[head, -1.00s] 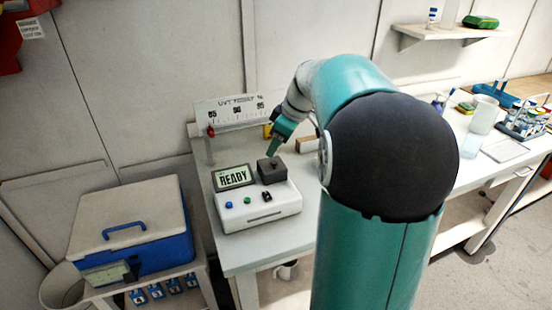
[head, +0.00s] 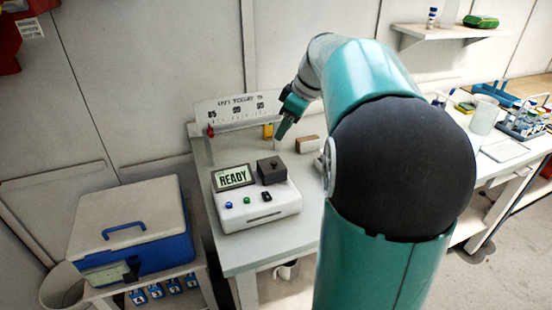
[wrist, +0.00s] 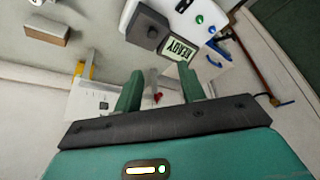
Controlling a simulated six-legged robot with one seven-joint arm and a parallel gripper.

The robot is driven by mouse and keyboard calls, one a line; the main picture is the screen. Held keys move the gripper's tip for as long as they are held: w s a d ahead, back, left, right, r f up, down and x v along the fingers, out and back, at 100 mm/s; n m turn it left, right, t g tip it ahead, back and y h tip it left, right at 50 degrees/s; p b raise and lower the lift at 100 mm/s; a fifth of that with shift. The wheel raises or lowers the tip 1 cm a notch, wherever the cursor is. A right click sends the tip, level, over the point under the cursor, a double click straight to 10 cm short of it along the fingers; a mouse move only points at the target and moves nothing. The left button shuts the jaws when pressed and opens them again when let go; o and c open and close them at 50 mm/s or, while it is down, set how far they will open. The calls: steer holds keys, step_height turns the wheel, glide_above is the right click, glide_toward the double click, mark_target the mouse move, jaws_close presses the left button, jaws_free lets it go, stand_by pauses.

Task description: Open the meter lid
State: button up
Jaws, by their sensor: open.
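The meter (head: 258,207) is a white box on the bench, with a tilted screen reading READY (head: 234,177) and coloured buttons on its front. Its dark grey lid (head: 271,170) is a small block with a knob on top, at the meter's back right, and it looks shut. In the wrist view the lid (wrist: 147,27) is near the top, beyond the fingers. My gripper (head: 281,138) is above and behind the lid, apart from it. In the wrist view my gripper (wrist: 158,90) has its two green fingers spread with nothing held between them.
A scale board with a red marker (head: 238,108) stands behind the meter. A brown block (head: 307,144) and a yellow item (head: 267,131) lie near it. A blue and white cooler (head: 130,228) stands at the left. Tubes and a beaker (head: 484,112) stand at the right.

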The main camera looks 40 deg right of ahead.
steer(key=shift+v, duration=1.85)
steer(key=v, duration=1.3)
steer(key=shift+s+r, duration=0.15)
steer(key=shift+r, duration=0.2)
steer(key=shift+a, duration=0.15)
